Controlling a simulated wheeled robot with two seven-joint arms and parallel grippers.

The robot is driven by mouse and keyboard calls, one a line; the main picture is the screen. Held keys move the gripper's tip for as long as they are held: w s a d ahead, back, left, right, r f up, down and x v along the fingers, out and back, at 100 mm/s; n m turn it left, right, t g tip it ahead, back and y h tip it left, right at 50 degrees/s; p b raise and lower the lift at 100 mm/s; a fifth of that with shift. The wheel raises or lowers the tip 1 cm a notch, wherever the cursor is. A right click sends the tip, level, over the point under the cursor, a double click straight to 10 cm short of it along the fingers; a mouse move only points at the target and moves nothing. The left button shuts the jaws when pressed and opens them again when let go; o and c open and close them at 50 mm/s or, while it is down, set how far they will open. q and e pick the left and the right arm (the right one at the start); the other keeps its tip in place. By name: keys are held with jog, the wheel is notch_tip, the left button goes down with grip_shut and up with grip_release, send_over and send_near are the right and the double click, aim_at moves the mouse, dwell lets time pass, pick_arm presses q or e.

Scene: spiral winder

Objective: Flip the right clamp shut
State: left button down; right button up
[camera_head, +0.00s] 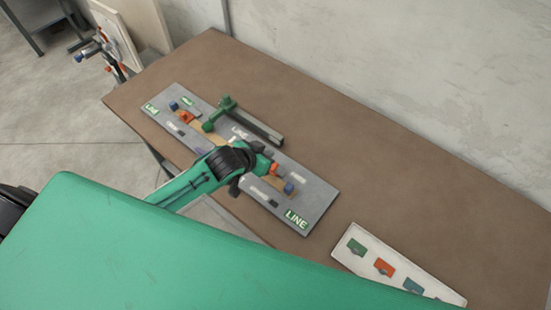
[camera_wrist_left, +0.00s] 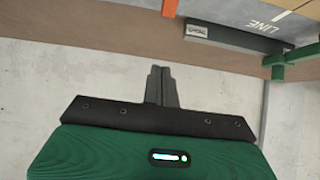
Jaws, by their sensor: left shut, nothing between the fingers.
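A grey board (camera_head: 316,207) marked LINE lies on the table. At its right half I see an orange part (camera_head: 273,170) and a blue part (camera_head: 289,187), apparently of the right clamp; my arm partly covers this area, and I cannot tell the clamp's angle. Another orange part (camera_head: 185,117) and blue part (camera_head: 173,105) sit at the left half. My left arm's black wrist is over the board, just left of the right orange part. In the left wrist view my left gripper (camera_wrist_left: 160,72) is shut and empty, below an orange part (camera_wrist_left: 169,8) and apart from it.
A green bracket with a grey bar (camera_head: 258,130) stands along the board's back edge. A white panel (camera_head: 350,263) with coloured blocks lies at the front right. The brown table (camera_head: 400,170) is clear behind. My green body covers the lower left.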

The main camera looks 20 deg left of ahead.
aim_at(276, 163)
dwell(0.3)
pick_arm(q)
jog(key=w+f+p, duration=0.1)
jog(key=f, duration=0.1)
jog(key=w+d+f+p, duration=0.1)
jog(key=w+f+p, duration=0.1)
jog(key=f, duration=0.1)
jog(key=w+f+p, duration=0.1)
jog(key=f+p, duration=0.1)
jog(key=shift+w+d+f, duration=0.35)
jog(key=shift+f, duration=0.05)
jog(key=shift+s+a+f, duration=0.15)
jog(key=shift+s+f, duration=0.1)
jog(key=shift+s, duration=0.25)
jog(key=shift+f, duration=0.1)
